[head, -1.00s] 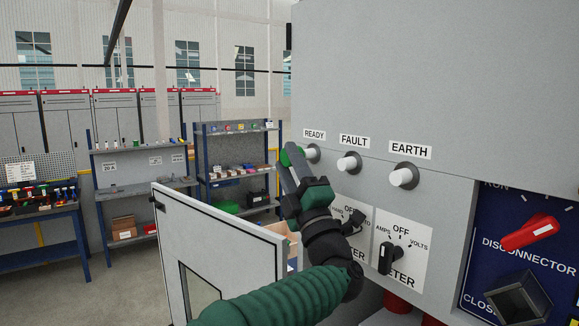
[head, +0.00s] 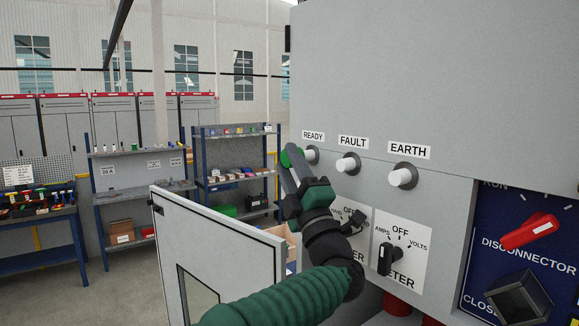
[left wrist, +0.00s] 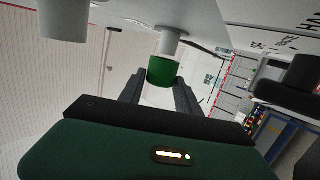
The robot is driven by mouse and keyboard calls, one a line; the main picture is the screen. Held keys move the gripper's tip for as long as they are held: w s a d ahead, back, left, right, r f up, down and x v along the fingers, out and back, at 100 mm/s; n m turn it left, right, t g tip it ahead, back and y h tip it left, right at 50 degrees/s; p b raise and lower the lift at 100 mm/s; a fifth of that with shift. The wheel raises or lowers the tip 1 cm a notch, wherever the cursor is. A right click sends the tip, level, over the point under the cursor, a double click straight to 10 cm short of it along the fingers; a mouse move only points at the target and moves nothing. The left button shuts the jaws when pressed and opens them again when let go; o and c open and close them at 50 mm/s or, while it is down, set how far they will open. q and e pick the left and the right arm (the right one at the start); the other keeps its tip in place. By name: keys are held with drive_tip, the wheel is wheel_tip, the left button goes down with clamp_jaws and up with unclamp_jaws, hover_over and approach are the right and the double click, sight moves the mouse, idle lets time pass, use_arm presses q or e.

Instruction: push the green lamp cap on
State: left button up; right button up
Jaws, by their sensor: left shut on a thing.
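The green lamp cap (head: 289,156) is at the end of my left gripper (head: 292,166), in front of the READY lamp (head: 312,155). In the left wrist view, the cap (left wrist: 163,72) sits between the two dark fingers of the left gripper (left wrist: 160,82), which is shut on it. The white lamp stem (left wrist: 171,43) meets the cap's near-lamp end, slightly off to one side. I cannot tell whether the cap is around the stem or only against it. My right gripper is in neither view.
The bare white FAULT lamp (head: 347,163) and EARTH lamp (head: 402,176) stick out beside it. Rotary switches (head: 388,259) sit below, and a red disconnector handle (head: 530,232) is at the right. An open cabinet door (head: 215,245) stands at the lower left.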

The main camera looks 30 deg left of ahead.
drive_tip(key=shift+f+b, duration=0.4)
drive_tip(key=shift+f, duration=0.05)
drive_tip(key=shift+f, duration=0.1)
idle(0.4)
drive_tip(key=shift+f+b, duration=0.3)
drive_tip(key=shift+b, duration=0.1)
idle(0.4)
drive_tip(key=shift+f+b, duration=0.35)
drive_tip(key=shift+b, duration=0.05)
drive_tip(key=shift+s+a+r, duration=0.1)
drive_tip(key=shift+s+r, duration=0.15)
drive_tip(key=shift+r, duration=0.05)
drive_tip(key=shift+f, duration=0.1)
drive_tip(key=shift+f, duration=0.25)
